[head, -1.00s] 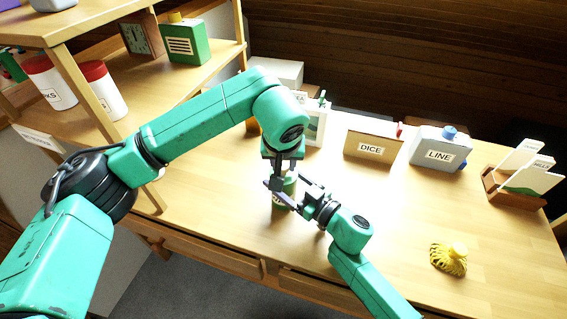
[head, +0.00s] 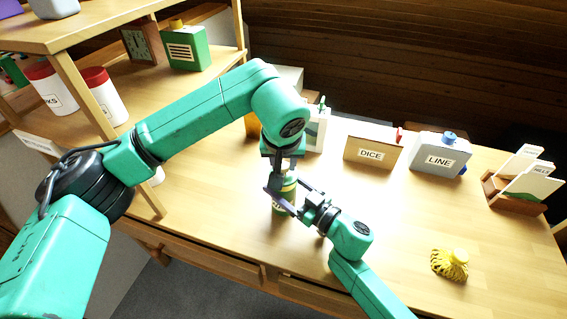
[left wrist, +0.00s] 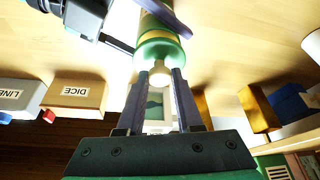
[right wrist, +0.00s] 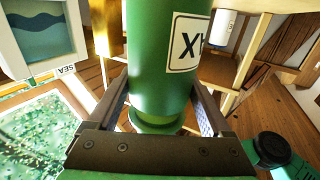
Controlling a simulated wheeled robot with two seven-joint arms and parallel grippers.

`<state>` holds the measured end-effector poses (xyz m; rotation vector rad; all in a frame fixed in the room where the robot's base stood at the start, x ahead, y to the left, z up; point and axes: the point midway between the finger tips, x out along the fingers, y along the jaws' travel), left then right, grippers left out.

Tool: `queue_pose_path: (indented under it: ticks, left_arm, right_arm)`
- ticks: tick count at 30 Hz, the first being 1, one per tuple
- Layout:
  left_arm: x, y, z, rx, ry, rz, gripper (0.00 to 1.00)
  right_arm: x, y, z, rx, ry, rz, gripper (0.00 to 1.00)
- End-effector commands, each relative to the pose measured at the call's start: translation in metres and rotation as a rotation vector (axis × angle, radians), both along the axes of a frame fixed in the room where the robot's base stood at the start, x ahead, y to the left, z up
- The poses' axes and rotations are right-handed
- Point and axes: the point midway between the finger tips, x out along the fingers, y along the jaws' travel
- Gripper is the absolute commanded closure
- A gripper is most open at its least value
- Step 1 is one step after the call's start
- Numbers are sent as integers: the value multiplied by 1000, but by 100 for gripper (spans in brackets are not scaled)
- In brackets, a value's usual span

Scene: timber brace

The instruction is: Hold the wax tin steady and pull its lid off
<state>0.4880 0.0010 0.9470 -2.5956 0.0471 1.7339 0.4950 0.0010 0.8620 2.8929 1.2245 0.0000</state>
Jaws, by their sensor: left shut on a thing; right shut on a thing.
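The green wax tin (head: 282,208) stands upright near the table's front edge, partly hidden by my grippers. It shows large in the right wrist view (right wrist: 165,60), with part of a white label. Its green lid (left wrist: 162,50) has a pale knob (left wrist: 160,73) and a gold band beside it. My left gripper (head: 281,176) comes from above and is shut on the knob; its fingers flank it in the left wrist view (left wrist: 163,78). My right gripper (head: 292,197) comes from the right and is shut around the tin's body. I cannot tell whether a gap separates lid and body.
Behind the tin are the DICE box (head: 372,150), the LINE box (head: 440,156) and a card holder (head: 513,197). A yellow ribbed object (head: 449,264) lies at the right. A wooden shelf (head: 190,78) rises at the left. The table between is clear.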

Motion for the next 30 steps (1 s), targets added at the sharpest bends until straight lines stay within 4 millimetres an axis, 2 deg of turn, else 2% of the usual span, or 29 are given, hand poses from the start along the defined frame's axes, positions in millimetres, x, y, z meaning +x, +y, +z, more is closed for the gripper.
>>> queue_pose_path:
  ticks: [2,9,14,15,16,25,30]
  left_arm:
    - [0,0,5,0,-1,0,100]
    - [0,0,39,0,-2,-1,100]
    - [0,0,40,0,1,-1,100]
    - [0,0,40,0,1,-1,100]
    - [0,0,40,0,1,-1,100]
    - [0,0,40,0,0,0,100]
    - [0,0,38,0,0,0,100]
  right_arm:
    - [0,0,0,-1,1,-1,100]
    - [0,0,-1,-1,1,-1,100]
    - [0,0,-1,-1,1,0,100]
    - [0,0,-1,-1,1,0,13]
    - [0,0,0,-1,1,0,1]
    - [-1,-1,0,-1,1,0,0]
    - [-13,-14,-2,-1,4,-1,0]
